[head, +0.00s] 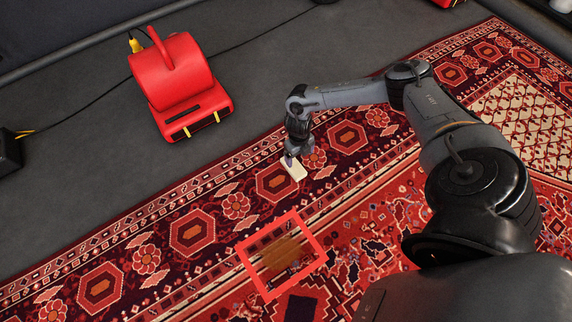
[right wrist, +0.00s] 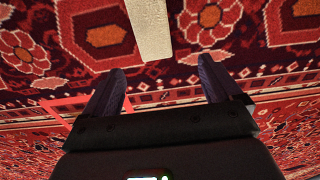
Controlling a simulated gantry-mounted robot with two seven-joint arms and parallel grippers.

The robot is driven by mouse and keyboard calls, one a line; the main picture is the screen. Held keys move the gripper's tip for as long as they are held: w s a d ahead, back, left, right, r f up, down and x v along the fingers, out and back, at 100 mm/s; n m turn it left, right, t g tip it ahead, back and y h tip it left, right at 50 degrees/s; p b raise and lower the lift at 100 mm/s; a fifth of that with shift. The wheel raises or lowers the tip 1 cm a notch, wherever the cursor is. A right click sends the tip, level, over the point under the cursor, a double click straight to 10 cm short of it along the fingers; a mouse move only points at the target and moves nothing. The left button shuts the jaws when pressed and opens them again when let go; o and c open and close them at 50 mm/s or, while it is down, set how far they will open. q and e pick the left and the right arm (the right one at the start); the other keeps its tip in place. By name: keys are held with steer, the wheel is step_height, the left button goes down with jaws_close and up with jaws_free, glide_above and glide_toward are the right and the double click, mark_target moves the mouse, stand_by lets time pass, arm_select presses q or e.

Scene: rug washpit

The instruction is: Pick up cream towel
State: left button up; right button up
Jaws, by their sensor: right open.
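The cream towel (head: 295,170) is a small pale rectangular piece on the patterned red rug, close to the rug's border hexagons. My right gripper (head: 290,157) hangs over its upper left end in the head view. In the right wrist view the towel (right wrist: 150,28) shows as a pale strip at the top, running out of the picture. Its near end lies just beyond the gap between the spread fingers of my right gripper (right wrist: 161,68). The fingers are open and nothing is between them. My left gripper is not in view.
A red square outline (head: 247,272) around a brown patch (head: 283,256) lies on the rug (head: 145,258) below the towel. A red blower (head: 172,72) stands on the grey floor at upper left, with a black cord (head: 90,116). The rug around the towel is clear.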

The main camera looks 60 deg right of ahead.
mark_target(294, 166)
steer(key=w+f+b, duration=0.2)
steer(key=w, duration=0.1)
steer(key=shift+d+f+t+b, duration=0.15)
steer(key=shift+f+t+b, duration=0.15)
steer(key=shift+t, duration=0.1)
step_height(294, 166, down, 2)
steer(key=shift+s+f+b, duration=0.1)
steer(key=shift+s+b, duration=0.05)
steer(key=shift+b, duration=0.45)
steer(key=shift+s+f, duration=0.2)
steer(key=shift+f, duration=0.25)
steer(key=shift+w+f+b, duration=0.1)
steer(key=shift+f+b, duration=0.35)
steer(key=shift+b, duration=0.2)
step_height(294, 166, down, 3)
steer(key=b, duration=0.2)
steer(key=shift+b, duration=0.3)
steer(key=shift+s+f, duration=0.2)
steer(key=shift+f, duration=0.35)
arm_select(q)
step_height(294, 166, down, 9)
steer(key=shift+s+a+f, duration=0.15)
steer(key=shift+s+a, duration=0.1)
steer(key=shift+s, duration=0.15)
